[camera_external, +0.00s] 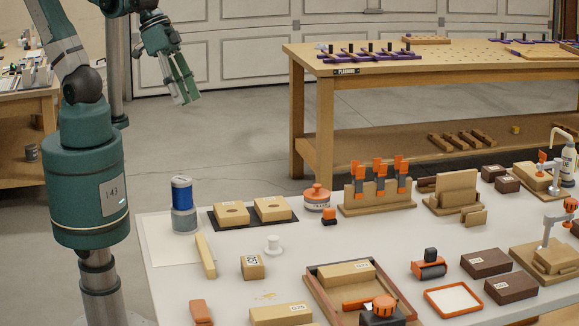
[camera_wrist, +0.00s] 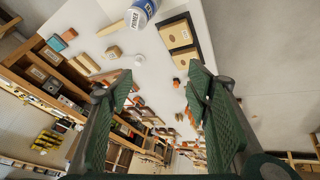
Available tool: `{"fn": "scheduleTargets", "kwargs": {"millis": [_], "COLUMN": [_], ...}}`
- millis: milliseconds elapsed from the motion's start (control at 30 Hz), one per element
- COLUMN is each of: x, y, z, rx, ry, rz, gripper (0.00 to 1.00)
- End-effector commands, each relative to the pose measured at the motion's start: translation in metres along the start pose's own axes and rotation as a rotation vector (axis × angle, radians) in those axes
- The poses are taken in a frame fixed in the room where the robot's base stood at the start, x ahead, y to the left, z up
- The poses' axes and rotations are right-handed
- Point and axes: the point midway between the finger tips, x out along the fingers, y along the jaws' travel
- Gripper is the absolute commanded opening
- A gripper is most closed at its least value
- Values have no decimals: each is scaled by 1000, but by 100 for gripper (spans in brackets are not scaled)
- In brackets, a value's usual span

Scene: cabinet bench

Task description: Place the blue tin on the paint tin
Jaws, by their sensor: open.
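The blue tin (camera_external: 181,192) has a pale lid and stands upright on top of the grey paint tin (camera_external: 185,220), at the left end of the white bench. The two look stacked and touching.
Two tan blocks on a black mat (camera_external: 213,217) lie right of the stack. A white spool (camera_external: 273,246), an orange-topped jar (camera_external: 317,197) and a clamp rack (camera_external: 378,206) are further right. A wooden workbench (camera_external: 420,80) stands behind. The air around my gripper is free.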

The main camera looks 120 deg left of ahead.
Motion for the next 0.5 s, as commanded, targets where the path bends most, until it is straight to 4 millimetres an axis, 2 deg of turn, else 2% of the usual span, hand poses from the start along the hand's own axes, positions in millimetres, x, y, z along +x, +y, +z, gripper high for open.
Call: {"fn": "scheduleTargets", "kwargs": {"millis": [300,500], "x": [-25,-30], "y": [-8,-9], "z": [0,-1], "rx": [294,359], "ry": [98,118], "rz": [-26,-34], "gripper": [49,49]}}
